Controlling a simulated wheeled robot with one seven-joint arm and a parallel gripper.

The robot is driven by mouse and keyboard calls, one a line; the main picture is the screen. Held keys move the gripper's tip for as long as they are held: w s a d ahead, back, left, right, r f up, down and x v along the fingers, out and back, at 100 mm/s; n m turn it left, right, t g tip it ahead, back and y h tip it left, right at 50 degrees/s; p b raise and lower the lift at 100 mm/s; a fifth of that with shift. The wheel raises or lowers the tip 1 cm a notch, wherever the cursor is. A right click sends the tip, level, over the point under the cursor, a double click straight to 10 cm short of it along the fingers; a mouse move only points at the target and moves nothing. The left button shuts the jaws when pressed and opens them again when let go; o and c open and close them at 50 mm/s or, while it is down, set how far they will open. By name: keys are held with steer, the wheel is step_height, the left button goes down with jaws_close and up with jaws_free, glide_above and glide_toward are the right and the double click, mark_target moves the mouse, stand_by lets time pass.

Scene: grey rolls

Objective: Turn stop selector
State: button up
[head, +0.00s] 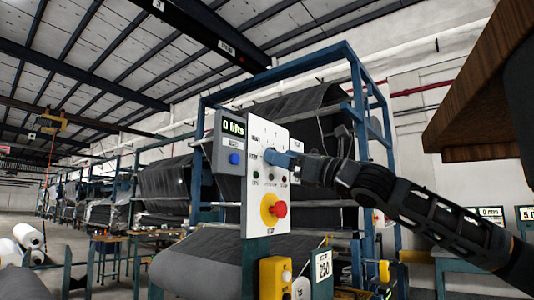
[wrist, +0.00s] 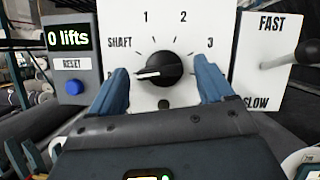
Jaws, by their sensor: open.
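The selector is a round black knob (wrist: 165,67) on a white panel (head: 268,132). The marks SHAFT, 1, 2 and 3 stand around it, and its white pointer line points left and slightly down. The mark at the pointer's lower left is partly hidden by a finger. My gripper (wrist: 160,80) is open, with one blue finger to the left and one to the right of the knob. I cannot tell whether they touch it. In the head view my gripper (head: 277,158) is at the panel and covers the knob.
A display (wrist: 68,38) reading 0 lifts and a blue reset button (wrist: 74,86) are at the left. A FAST/SLOW lever panel (wrist: 265,50) is at the right. A red button (head: 280,208) on yellow sits below. A brown wooden block (head: 485,100) hangs at the upper right.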

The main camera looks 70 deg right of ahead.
steer(key=shift+w+r, duration=0.1)
steer(key=shift+w, duration=0.15)
steer(key=c, duration=1)
